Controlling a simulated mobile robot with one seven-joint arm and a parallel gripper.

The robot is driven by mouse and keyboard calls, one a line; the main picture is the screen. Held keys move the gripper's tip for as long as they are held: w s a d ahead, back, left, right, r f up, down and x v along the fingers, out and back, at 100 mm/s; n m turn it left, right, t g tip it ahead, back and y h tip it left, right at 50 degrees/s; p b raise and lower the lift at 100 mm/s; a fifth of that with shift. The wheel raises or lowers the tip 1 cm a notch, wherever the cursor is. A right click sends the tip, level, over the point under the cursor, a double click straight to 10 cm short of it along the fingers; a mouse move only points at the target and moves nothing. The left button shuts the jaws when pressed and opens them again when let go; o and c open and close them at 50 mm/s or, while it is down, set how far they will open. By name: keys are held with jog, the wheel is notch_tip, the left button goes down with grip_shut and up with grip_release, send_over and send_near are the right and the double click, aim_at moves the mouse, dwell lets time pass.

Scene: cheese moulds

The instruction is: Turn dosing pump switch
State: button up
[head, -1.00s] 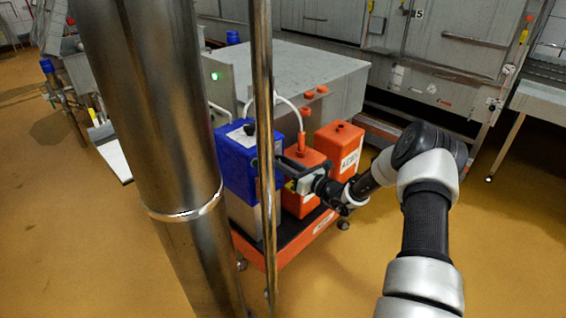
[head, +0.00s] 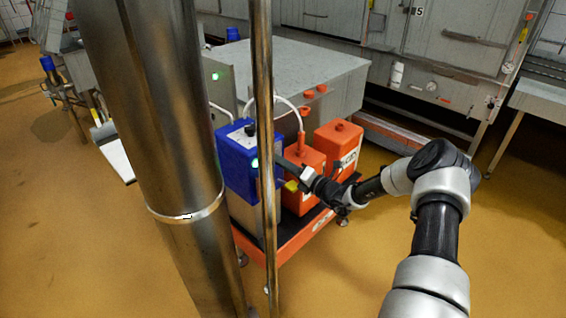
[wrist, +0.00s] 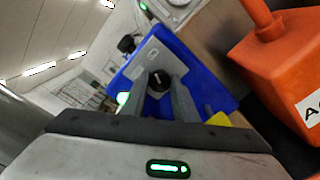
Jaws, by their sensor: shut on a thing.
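The dosing pump (head: 236,165) is a blue box on the cart, partly behind my upright pole in the head view. In the wrist view its blue housing (wrist: 210,88) surrounds a grey panel tilted in the picture. The black round switch (wrist: 158,82) is on that panel, between my fingertips. My gripper (wrist: 159,90) is shut on the switch, one finger on either side. In the head view my gripper (head: 284,164) reaches the pump from the right; the switch is hidden there.
Orange canisters (head: 337,143) stand right of the pump, close to my wrist; one shows in the wrist view (wrist: 285,65). They share an orange-edged cart (head: 310,232). A steel cabinet (head: 320,70) stands behind. The yellow floor at the front right is clear.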

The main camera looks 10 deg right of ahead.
jog(key=shift+m, duration=0.4)
jog(key=o, duration=1.1)
jog(key=shift+c, duration=0.2)
jog(key=p+v, duration=0.2)
jog(key=v, duration=1.5)
jog(key=shift+s, duration=0.15)
jog(key=shift+d, duration=0.1)
